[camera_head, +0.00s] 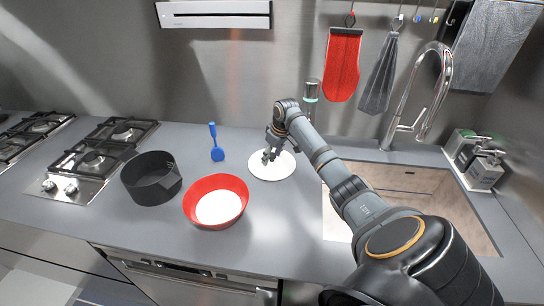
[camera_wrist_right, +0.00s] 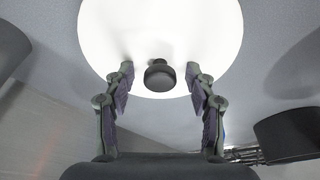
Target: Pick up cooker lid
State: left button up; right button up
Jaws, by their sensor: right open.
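The cooker lid (camera_head: 284,167) is a round white disc lying on the grey counter, right of the red bowl. In the right wrist view the lid (camera_wrist_right: 200,30) fills the top middle, with a dark round knob (camera_wrist_right: 160,76). My right gripper (camera_head: 270,156) is over the lid from above. In the wrist view its two fingers (camera_wrist_right: 160,86) are open, one on each side of the knob, with gaps between them and it. In the head view the gripper hides the knob. My left gripper is in neither view.
A red bowl (camera_head: 238,184) with a white inside and a black pot (camera_head: 150,192) stand to the left. A blue spatula (camera_head: 216,144) is behind the bowl. Gas burners (camera_head: 122,131) are farther left. A sink (camera_head: 400,180) with a tall tap (camera_head: 404,128) lies right.

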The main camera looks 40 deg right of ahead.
jog(key=shift+w+f, duration=0.1)
jog(key=shift+f, duration=0.05)
grip_shut()
dwell(0.4)
jog(key=shift+r+b, duration=0.3)
jog(key=shift+r, duration=0.25)
jog(key=s+a+r+p, duration=0.2)
jog(key=s+a+r, duration=0.3)
jog(key=a+r, duration=0.7)
jog(key=shift+a, duration=0.6)
